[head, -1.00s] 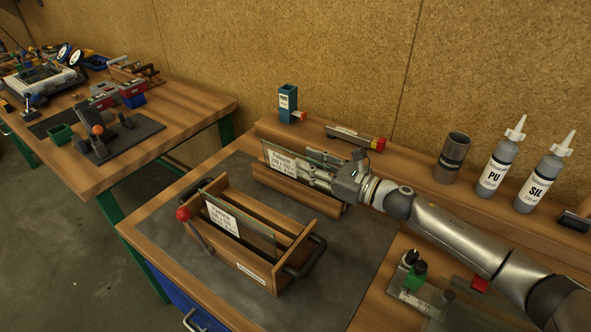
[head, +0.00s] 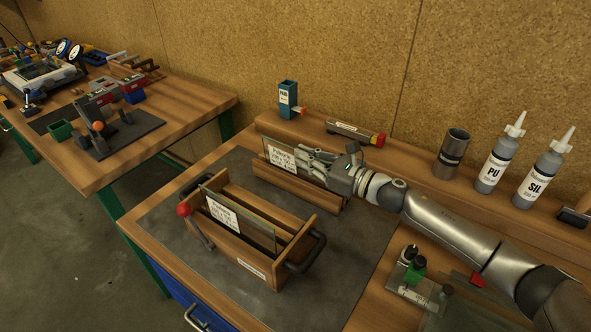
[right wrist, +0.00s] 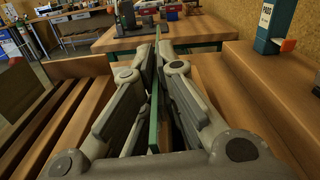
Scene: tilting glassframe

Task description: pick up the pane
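A glass pane (head: 264,148) with a white label stands upright in a slotted wooden block at the back of the bench. My right gripper (head: 306,156) reaches in from the right at this pane's upper part. In the right wrist view the pane (right wrist: 155,98) is seen edge-on between the two fingers, which lie close along both faces and look shut on it. A second labelled pane (head: 262,233) stands in the wooden carrier (head: 236,251) in front. My left gripper is not in view.
The carrier has black handles and a red-knobbed lever (head: 184,210). A blue-green holder (head: 288,100), a dark cylinder (head: 452,153) and two bottles (head: 494,165) stand along the back ledge. The grey mat (head: 345,235) right of the carrier is clear.

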